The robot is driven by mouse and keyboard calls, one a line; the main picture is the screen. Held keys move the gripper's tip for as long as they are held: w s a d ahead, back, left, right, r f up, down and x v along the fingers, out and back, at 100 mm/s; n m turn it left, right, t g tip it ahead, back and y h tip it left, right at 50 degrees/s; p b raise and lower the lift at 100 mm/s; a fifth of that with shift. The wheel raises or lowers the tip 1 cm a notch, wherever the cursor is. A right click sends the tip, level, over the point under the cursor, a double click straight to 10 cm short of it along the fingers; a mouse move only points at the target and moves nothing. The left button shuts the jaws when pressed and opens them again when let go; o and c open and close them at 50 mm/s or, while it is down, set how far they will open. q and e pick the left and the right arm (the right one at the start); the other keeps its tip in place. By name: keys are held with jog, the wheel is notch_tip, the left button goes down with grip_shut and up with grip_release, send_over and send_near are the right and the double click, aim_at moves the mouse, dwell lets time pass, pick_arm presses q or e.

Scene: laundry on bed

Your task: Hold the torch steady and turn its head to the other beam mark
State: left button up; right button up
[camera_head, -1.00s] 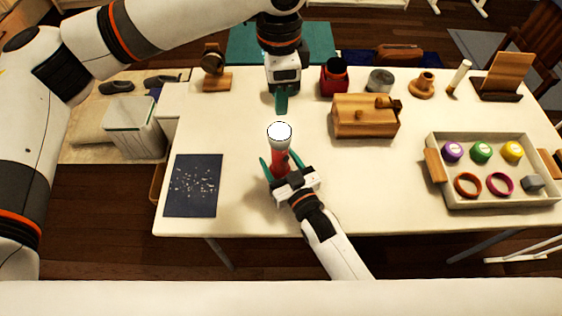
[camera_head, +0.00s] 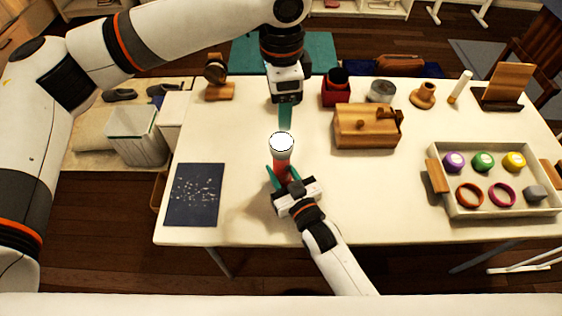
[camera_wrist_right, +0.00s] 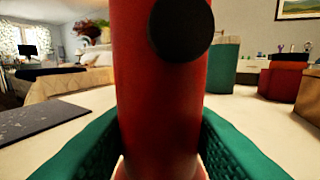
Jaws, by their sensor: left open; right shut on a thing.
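The torch (camera_head: 281,158) has a red body and a pale head (camera_head: 282,142) with a bright white top. It stands upright over the middle of the table. My right gripper (camera_head: 280,174) is shut on the red body. In the right wrist view the red body (camera_wrist_right: 158,110) fills the middle, with a round black spot on it, between green fingers. My left gripper (camera_head: 285,117) is open and empty, pointing down just behind the torch head and apart from it. Its green finger also shows in the right wrist view (camera_wrist_right: 223,65). No beam marks can be made out.
A dark speckled mat (camera_head: 194,194) lies at the left. A wooden box (camera_head: 365,128) stands right of the torch, and a tray (camera_head: 432,204) with coloured lids and rings lies at the right. A red container (camera_head: 336,90) and a grey tin (camera_head: 381,91) stand behind.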

aim_at(281, 141)
pick_arm(q)
jog(key=shift+o, duration=0.7)
jog(key=shift+r+n, duration=0.1)
jog(key=shift+n, duration=1)
notch_tip(281, 141, down, 11)
jog(key=n, duration=1.2)
jog(key=shift+n, duration=0.4)
jog(key=c, duration=1)
